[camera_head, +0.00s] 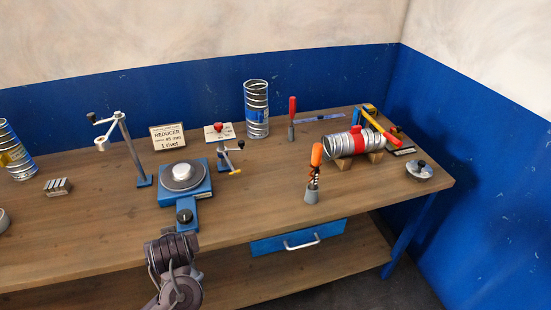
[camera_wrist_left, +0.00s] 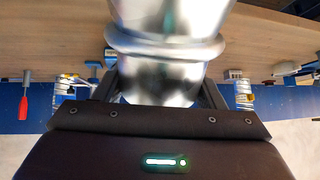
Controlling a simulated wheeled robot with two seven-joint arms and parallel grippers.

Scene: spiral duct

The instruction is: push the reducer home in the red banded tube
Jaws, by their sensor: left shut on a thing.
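The red banded tube (camera_head: 357,142) is a shiny spiral metal duct. It lies on its side on wooden blocks at the right of the bench, its open end facing left. My left gripper (camera_wrist_left: 160,92) shows only in its own wrist view, with a finger on each side of the reducer (camera_wrist_left: 168,55). The reducer is a shiny metal piece with a raised ring, gripped at its narrower end. Its far end is cut off by the top of the frame. The reducer does not show in the head view. My right gripper is not in view.
An orange-handled tool (camera_head: 316,155) stands in a grey holder in front of the tube. A red-handled screwdriver (camera_head: 292,112), an upright blue-banded duct (camera_head: 257,100) and a turntable (camera_head: 184,178) stand farther left. A round knobbed lid (camera_head: 420,171) lies at right.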

